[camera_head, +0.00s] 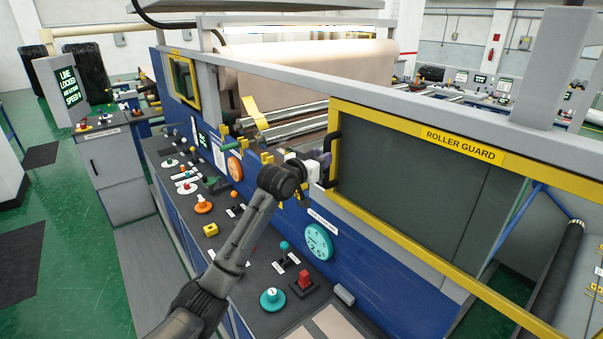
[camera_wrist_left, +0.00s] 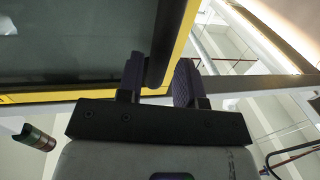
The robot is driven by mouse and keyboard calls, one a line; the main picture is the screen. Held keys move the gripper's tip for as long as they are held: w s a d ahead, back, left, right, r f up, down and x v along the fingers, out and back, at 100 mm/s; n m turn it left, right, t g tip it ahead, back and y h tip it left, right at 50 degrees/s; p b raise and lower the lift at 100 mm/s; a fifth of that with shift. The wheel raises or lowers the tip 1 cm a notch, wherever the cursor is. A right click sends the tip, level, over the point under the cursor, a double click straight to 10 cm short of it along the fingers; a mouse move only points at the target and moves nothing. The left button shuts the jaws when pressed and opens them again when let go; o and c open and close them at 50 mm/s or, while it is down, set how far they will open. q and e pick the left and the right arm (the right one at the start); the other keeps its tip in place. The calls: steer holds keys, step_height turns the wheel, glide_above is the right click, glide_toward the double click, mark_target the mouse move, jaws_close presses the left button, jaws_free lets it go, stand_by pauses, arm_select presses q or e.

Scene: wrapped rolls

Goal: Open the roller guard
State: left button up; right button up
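The roller guard (camera_head: 410,185) is a dark panel in a yellow frame, labelled ROLLER GUARD, on the machine's front. It looks closed. Its black handle (camera_head: 332,148) is upright at the guard's left edge. My left gripper (camera_head: 325,170) is at this handle. In the left wrist view, the handle (camera_wrist_left: 168,45) runs between the two fingers of my left gripper (camera_wrist_left: 158,82). It lies close to the left finger, with a small gap on the right finger's side, so the gripper looks open around it. My right gripper is not in view.
Below the guard, the blue machine front carries a console with a teal round knob (camera_head: 273,299), a red button (camera_head: 304,283) and several other controls. A teal dial (camera_head: 318,242) is on the front panel. A large pale roll (camera_head: 315,75) lies behind. Green floor is clear at left.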

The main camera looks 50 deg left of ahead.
arm_select(q)
steer(key=s+d+b, duration=0.1)
steer(key=s+b, duration=0.1)
steer(key=s, duration=0.6)
steer(key=shift+s+d, duration=0.25)
